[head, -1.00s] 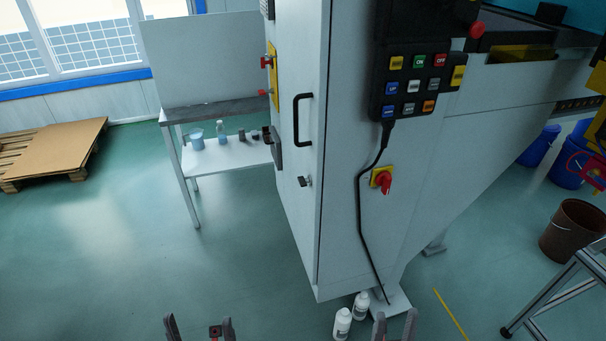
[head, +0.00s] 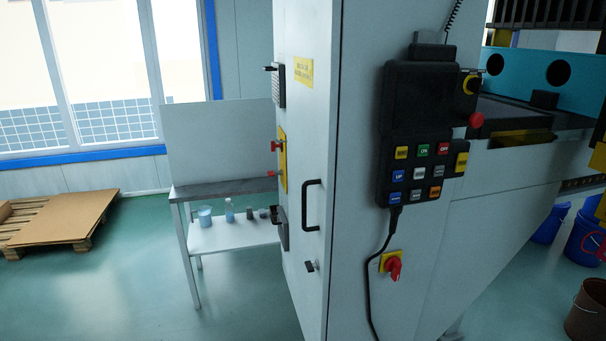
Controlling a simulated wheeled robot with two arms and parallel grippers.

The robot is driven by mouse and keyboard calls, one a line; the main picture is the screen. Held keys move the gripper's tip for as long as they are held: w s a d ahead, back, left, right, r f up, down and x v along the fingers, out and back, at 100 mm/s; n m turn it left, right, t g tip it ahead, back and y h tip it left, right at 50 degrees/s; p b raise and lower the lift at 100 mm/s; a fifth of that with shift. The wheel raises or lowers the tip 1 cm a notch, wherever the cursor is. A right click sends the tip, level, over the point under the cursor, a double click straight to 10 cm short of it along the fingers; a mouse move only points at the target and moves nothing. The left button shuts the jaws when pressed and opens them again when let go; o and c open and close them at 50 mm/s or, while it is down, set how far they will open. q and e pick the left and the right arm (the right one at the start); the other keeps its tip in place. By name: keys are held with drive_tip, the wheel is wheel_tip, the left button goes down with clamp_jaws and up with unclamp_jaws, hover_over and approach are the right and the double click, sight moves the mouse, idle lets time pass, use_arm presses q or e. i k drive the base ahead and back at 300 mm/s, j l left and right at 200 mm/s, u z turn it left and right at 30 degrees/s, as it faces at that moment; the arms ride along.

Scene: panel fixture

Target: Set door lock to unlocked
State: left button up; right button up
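The white cabinet door (head: 306,135) is on the narrow left face of the tall cabinet and looks closed. It carries a black pull handle (head: 307,205). Below the handle is a small dark lock knob (head: 311,266) that sticks out from the door. It is too small to tell whether it is set to locked or unlocked. Neither of my grippers is in view.
A red rotary switch on a yellow plate (head: 392,265) and a black button panel (head: 420,150) are on the cabinet's front face. A dangling cable (head: 372,290) hangs below the panel. A side table (head: 224,188) stands behind the cabinet at left. The floor at left front is clear.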

sight(309, 266)
drive_tip(key=i+j+u, duration=0.1)
drive_tip(key=j, duration=0.3)
drive_tip(key=i+j+u, duration=0.15)
drive_tip(key=i+j, duration=0.2)
drive_tip(key=i+j+u, duration=0.1)
drive_tip(key=i+j, duration=0.15)
drive_tip(key=j, duration=0.1)
